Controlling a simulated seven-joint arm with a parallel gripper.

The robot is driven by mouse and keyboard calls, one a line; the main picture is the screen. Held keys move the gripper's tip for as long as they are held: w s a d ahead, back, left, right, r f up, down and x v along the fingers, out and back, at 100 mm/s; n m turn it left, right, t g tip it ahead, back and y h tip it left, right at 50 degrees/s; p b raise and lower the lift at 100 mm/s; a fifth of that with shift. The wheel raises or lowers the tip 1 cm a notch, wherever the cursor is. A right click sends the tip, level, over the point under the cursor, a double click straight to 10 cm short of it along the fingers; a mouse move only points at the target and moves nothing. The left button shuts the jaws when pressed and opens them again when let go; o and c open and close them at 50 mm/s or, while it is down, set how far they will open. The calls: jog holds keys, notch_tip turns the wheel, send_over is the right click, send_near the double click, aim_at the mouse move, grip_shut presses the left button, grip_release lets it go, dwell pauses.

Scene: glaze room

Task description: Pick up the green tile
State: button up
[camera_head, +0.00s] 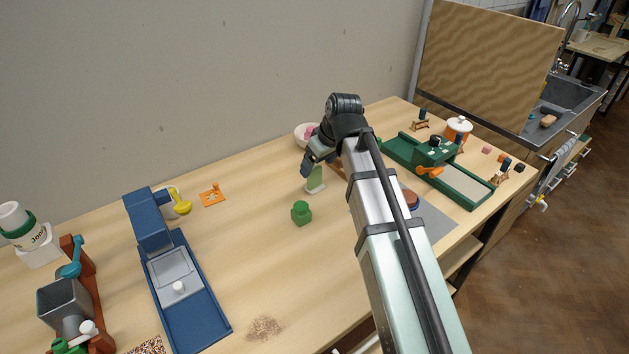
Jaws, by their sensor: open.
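A small upright green piece (316,179) with a pale lower edge, which looks like the green tile, stands on the wooden table near the middle. My gripper (309,171) is open and just above and left of it, its fingers pointing down. The gripper overlaps the top of the piece in the picture, and I cannot tell whether they touch. The far finger and part of the piece's upper end are hidden. A darker green knobbed block (301,213) sits in front of it, apart from the gripper.
A white bowl (301,133) with pink contents stands behind the gripper. A blue press (177,270) stands at left, with an orange piece (212,195) near it. A green tray device (461,184) is at right. The table's front middle is mostly clear.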

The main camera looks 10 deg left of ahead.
aim_at(314, 168)
jog(key=shift+w+x, duration=0.15)
jog(key=shift+x, duration=1.35)
jog(key=shift+w+x, duration=0.15)
jog(key=shift+x, duration=1.35)
jog(key=shift+a+r, duration=0.1)
jog(key=c, duration=1.1)
